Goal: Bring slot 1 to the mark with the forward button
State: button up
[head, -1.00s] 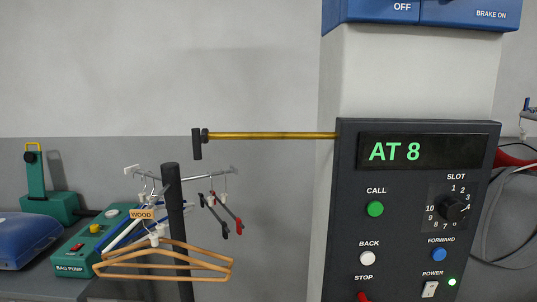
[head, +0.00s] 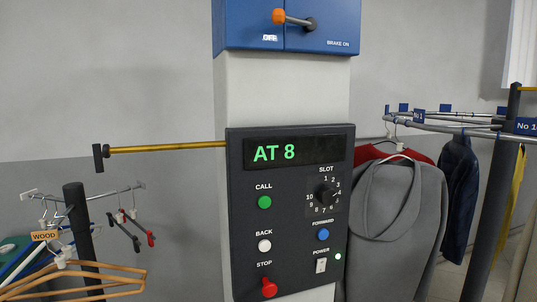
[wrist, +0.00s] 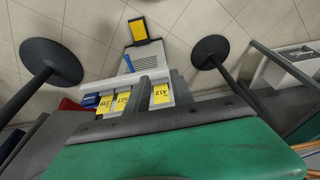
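The dark control panel (head: 238,215) stands in the middle of the head view. Its display (head: 293,152) reads "AT 8" in green. The blue forward button (head: 322,235) is at lower right, above the power switch (head: 321,265) and a lit green lamp. The slot dial (head: 325,193) has numbers around it; its pointer is too small to read surely. No arm or gripper shows near the panel in the head view. In the wrist view, I cannot make out the fingers of my gripper with certainty. I cannot tell which thing is the mark.
Also on the panel are the call button (head: 264,202), back button (head: 265,245) and red stop button (head: 269,288). Above is a blue brake box (head: 250,22) with an orange-tipped lever (head: 279,16). A yellow bar (head: 170,146) sticks out left. Garments, including a grey one (head: 385,205), hang at right.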

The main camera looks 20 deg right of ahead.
grip_shut()
dwell(1.5)
